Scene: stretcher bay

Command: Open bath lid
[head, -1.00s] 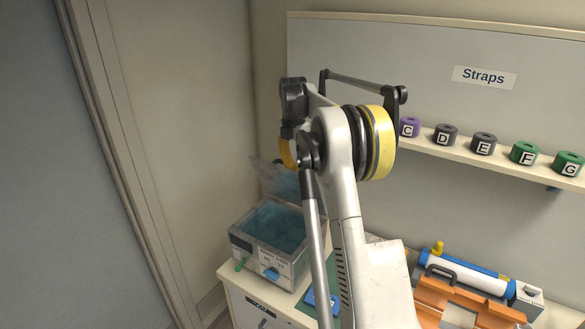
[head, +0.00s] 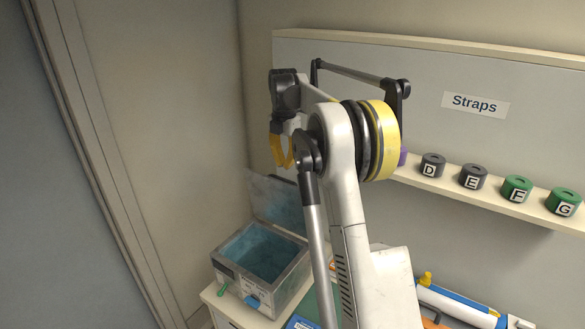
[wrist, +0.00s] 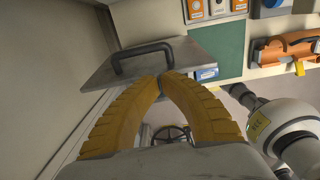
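The bath is a grey metal box (head: 290,278) with blue-teal liquid inside, at the lower left in the head view. Its lid (head: 277,198) stands raised at the back of the box, so the bath is open. In the wrist view the lid is a grey plate (wrist: 200,58) with a black bar handle (wrist: 142,57). My gripper (wrist: 162,82) has yellow fingers whose tips meet with nothing seen between them. The tips appear in front of the lid, below and right of the handle; contact cannot be told. In the head view the yellow fingers show above the lid.
A shelf (head: 480,197) marked Straps holds several lettered rolls at right. A blue-and-white cylinder (head: 460,303) lies at lower right. An orange device (wrist: 290,50) and a green mat (wrist: 217,48) show in the wrist view. A wall stands close on the left.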

